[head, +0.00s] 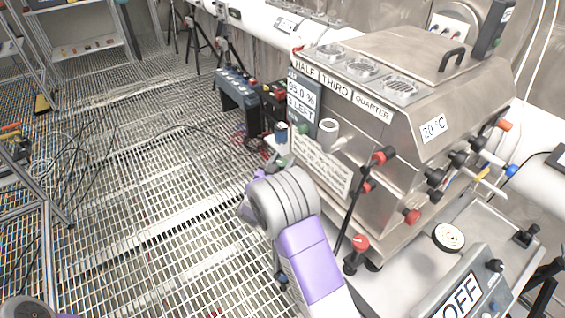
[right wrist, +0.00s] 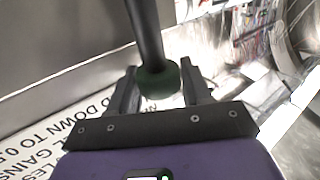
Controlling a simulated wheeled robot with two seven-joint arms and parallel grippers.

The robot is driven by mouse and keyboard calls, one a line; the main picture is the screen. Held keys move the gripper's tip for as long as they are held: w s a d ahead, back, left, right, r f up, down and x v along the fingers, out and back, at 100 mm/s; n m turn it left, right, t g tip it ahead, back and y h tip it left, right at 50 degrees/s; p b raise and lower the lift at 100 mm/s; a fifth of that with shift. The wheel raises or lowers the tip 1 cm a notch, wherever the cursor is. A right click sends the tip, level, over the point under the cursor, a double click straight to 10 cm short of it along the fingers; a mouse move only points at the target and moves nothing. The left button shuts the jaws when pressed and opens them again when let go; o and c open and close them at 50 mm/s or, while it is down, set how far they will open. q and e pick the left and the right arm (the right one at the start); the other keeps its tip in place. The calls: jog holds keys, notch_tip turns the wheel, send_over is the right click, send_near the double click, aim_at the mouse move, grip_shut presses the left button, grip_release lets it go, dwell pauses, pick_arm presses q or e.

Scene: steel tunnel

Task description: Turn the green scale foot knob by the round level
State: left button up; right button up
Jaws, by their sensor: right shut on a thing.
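In the right wrist view, the dark green knob (right wrist: 158,80) sits at the end of a dark rod, between the two fingers of my right gripper (right wrist: 157,84). The gripper is shut on the knob. In the head view my right arm reaches up to the front left side of the steel machine (head: 440,85), and its wrist hides most of the gripper and the knob. I cannot clearly make out a round level; a round white-faced dial (head: 448,237) lies on the steel surface at the right. My left gripper is out of view.
A lettered white panel (head: 320,165) is close beside my right gripper. Levers with red and black knobs (head: 384,155) stick out of the machine's front. Dark battery-like boxes (head: 240,95) stand behind. The grated floor (head: 130,190) at the left is mostly open, with loose cables.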

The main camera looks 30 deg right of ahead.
jog(key=n+t+y+b, duration=0.1)
jog(key=t+y, duration=0.1)
jog(key=n+t+y+b, duration=0.1)
jog(key=n, duration=0.1)
jog(key=shift+s+d+f+t+y, duration=0.1)
jog(key=shift+f+t+y, duration=0.1)
jog(key=shift+t+y, duration=0.2)
jog(key=n+t+y+b, duration=0.2)
jog(key=n+y+b, duration=0.1)
jog(key=shift+r+n+t+y+b, duration=0.1)
jog(key=shift+n+t+y+b, duration=0.55)
jog(key=shift+y, duration=0.75)
jog(key=o, duration=1)
jog(key=shift+r, duration=0.1)
jog(key=shift+c, duration=0.2)
